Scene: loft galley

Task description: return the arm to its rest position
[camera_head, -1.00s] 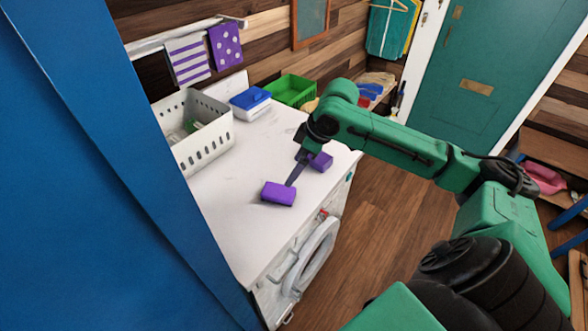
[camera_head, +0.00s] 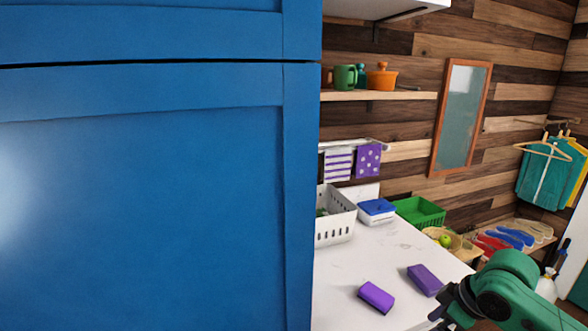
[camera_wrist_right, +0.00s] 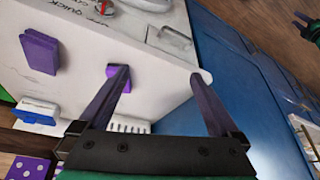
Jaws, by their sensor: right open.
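My right arm shows at the lower right of the head view, with its gripper (camera_head: 440,318) partly cut off at the bottom edge, near the counter's right side. In the right wrist view my right gripper (camera_wrist_right: 162,78) is open, its two long fingers apart with nothing between them. A purple block (camera_head: 376,297) lies on the white counter, and a second purple block (camera_head: 425,279) lies right of it. Both blocks also show in the wrist view, one just behind a fingertip (camera_wrist_right: 118,70).
A tall blue cabinet (camera_head: 150,200) fills the left of the head view. A shelf (camera_head: 380,96) hangs above.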

